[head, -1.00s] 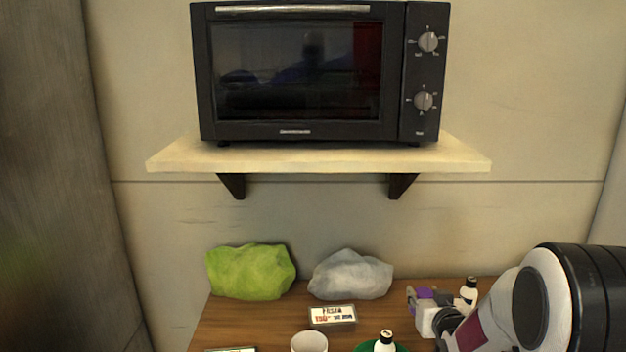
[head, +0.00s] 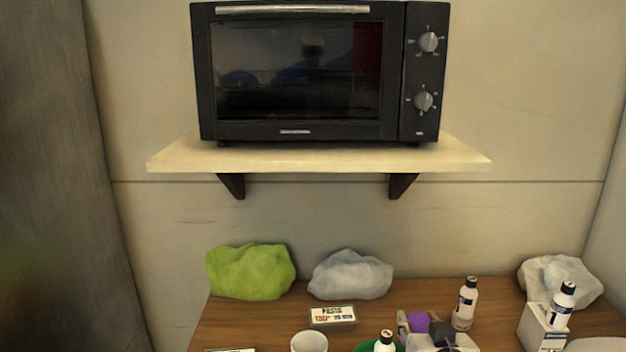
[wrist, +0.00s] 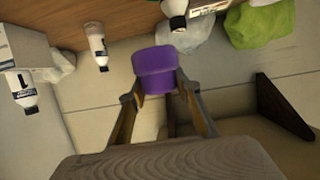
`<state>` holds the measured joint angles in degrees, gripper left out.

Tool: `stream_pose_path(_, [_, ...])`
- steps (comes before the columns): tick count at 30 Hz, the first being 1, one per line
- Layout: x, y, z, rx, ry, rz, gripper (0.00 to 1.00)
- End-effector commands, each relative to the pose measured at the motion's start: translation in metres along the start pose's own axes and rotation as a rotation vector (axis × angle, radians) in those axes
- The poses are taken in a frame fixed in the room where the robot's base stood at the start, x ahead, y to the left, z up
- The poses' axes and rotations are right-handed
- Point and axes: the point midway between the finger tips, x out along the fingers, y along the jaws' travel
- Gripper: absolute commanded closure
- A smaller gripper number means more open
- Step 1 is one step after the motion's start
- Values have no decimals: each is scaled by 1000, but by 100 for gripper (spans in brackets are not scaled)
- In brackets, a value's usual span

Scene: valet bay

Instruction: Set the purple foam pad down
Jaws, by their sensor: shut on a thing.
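The purple foam pad (head: 418,322) is small and shows between the fingers of my gripper (head: 424,330), low in the head view, right of the middle. In the wrist view the pad (wrist: 154,66) sits at the fingertips of my gripper (wrist: 156,95), with a finger along each side. My gripper is shut on it. The pad stands out in front of the tabletop's edge and the wall in that view. I cannot tell whether its underside touches anything.
A white bottle (head: 465,304) stands just right of my gripper on the wooden table (head: 250,325). Another bottle (head: 385,342) on a green round base stands to its left. A white box (head: 540,330) is farther right. The shelf (head: 320,158) with the oven overhangs the back.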

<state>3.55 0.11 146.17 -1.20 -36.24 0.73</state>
Motion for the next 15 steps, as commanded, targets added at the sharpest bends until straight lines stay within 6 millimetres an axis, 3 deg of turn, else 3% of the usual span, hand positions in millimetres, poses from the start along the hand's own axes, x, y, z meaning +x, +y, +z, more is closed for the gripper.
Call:
stream_pose_path(6, [-23, -11, -14, -6, -4, -15, 89])
stream_pose_path(15, [-42, -23, -32, -14, 3, -38, 89])
